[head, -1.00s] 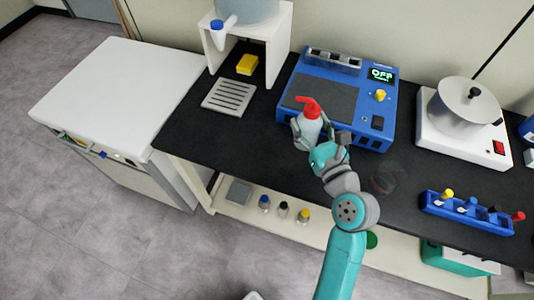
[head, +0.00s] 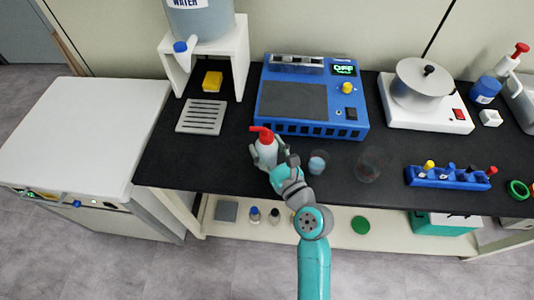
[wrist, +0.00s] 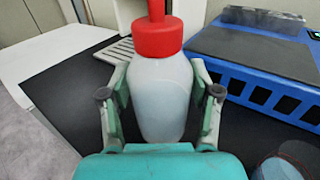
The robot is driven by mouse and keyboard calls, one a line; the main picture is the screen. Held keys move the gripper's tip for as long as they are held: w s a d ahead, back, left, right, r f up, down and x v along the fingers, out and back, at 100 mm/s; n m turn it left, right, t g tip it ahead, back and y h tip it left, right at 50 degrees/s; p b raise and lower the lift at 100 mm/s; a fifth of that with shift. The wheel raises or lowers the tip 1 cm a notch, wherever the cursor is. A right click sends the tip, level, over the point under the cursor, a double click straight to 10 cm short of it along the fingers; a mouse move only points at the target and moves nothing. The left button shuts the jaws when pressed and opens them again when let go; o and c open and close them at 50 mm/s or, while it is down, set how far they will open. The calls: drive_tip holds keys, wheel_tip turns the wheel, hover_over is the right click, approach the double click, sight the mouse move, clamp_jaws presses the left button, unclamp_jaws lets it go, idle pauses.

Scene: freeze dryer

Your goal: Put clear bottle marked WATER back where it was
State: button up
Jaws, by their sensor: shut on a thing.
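A whitish, translucent squeeze bottle with a red cap and spout (head: 266,150) is upright in my gripper (head: 268,155), in front of the blue device's left front corner. In the wrist view the bottle (wrist: 160,88) stands between my two fingers, which close on its sides. No WATER marking shows on its visible side. I cannot tell whether its base touches the black bench top (head: 210,165); the gripper hides it.
The blue device (head: 312,98) is just behind. A small beaker with bluish liquid (head: 318,162) and a clear glass vessel (head: 370,166) stand to the right. A slotted grey tray (head: 202,117) and WATER tank (head: 200,20) are back left. Bench space left is clear.

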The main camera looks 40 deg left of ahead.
sight(272, 162)
drive_tip(key=shift+f, duration=1.55)
drive_tip(key=shift+f, duration=0.15)
drive_tip(key=o, duration=1.4)
drive_tip(key=shift+r, duration=0.2)
drive_tip(key=v, duration=1.2)
